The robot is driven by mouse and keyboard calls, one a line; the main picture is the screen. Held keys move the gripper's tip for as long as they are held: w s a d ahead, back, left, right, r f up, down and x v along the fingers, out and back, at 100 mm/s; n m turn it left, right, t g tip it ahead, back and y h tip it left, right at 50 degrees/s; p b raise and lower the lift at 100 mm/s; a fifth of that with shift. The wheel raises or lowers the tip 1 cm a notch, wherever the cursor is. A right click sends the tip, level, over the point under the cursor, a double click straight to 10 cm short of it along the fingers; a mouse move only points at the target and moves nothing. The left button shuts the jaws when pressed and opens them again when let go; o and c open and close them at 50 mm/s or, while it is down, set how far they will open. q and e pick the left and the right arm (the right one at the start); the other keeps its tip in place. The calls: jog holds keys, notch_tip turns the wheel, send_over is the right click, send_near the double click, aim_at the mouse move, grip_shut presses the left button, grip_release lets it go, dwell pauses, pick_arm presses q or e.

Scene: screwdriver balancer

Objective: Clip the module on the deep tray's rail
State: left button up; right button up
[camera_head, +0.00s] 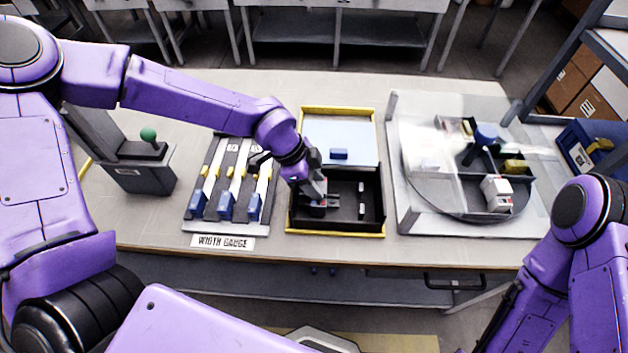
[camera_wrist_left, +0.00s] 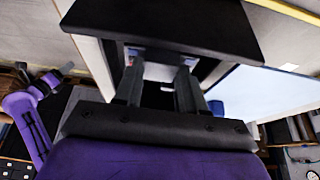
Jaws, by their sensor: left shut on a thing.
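The deep tray (camera_head: 344,226) is a black open box in a yellow-edged frame at the table's middle. My left gripper (camera_head: 318,203) reaches down into its left half. It is shut on a small pale module, seen between the fingers in the left wrist view (camera_wrist_left: 158,72). The fingers and a black slab partly hide the module. I cannot tell whether it touches a rail. Two small grey pieces (camera_head: 361,187) are inside the tray's right half.
Behind the deep tray lies a pale blue panel with a blue block (camera_head: 339,154). A width gauge (camera_head: 222,242) with blue blocks is on the left. A round divided carousel (camera_head: 450,205) on the right holds a white-and-red module (camera_head: 497,194). A green-knobbed lever (camera_head: 148,135) stands far left.

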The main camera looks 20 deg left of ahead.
pick_arm(q)
jog(key=shift+s+f, duration=0.2)
dwell(0.5)
jog(key=o, duration=1.3)
jog(key=shift+c, duration=0.2)
jog(key=w+b+v, duration=0.1)
jog(key=v, duration=0.9)
jog(key=shift+s+r, duration=0.35)
jog(key=shift+r, duration=0.05)
jog(key=shift+a, duration=0.1)
notch_tip(320, 180, up, 8)
jog(key=p, duration=0.6)
jog(key=shift+f, duration=0.15)
